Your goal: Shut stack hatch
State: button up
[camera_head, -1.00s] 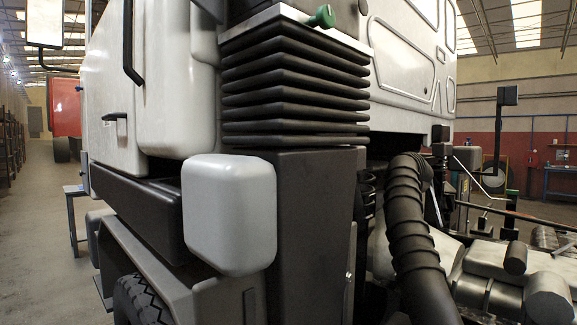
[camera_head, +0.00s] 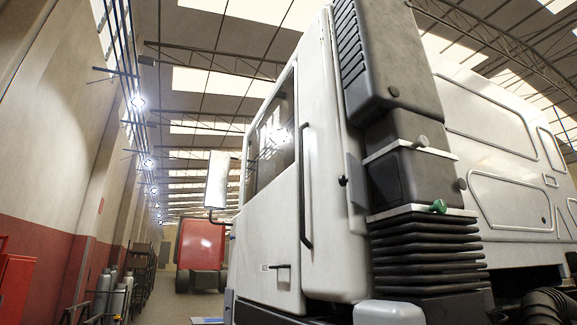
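A dark intake stack (camera_head: 388,60) rises behind the white truck cab (camera_head: 272,200). Its middle box section (camera_head: 425,178) sits between two pale plates, above black ribbed bellows (camera_head: 425,258). A small grey panel (camera_head: 357,182) with a dark knob (camera_head: 342,180) stands out at the left of the box section. It looks like the stack hatch swung open, beside a darker left face of the box. My gripper is not in view.
A rounded grey cover (camera_head: 390,312) is below the bellows, and a ribbed black hose (camera_head: 548,308) is at lower right. A mirror (camera_head: 217,180) juts from the cab. A red vehicle (camera_head: 201,245) stands far down the aisle. Gas cylinders (camera_head: 104,292) line the left wall.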

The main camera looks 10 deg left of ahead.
aim_at(356, 179)
jog(key=u, duration=0.05)
jog(key=k, duration=0.4)
jog(key=u, duration=1.1)
jog(key=i, duration=1.45)
jog(key=z, duration=0.95)
jog(key=i, duration=0.5)
jog(key=z, duration=0.6)
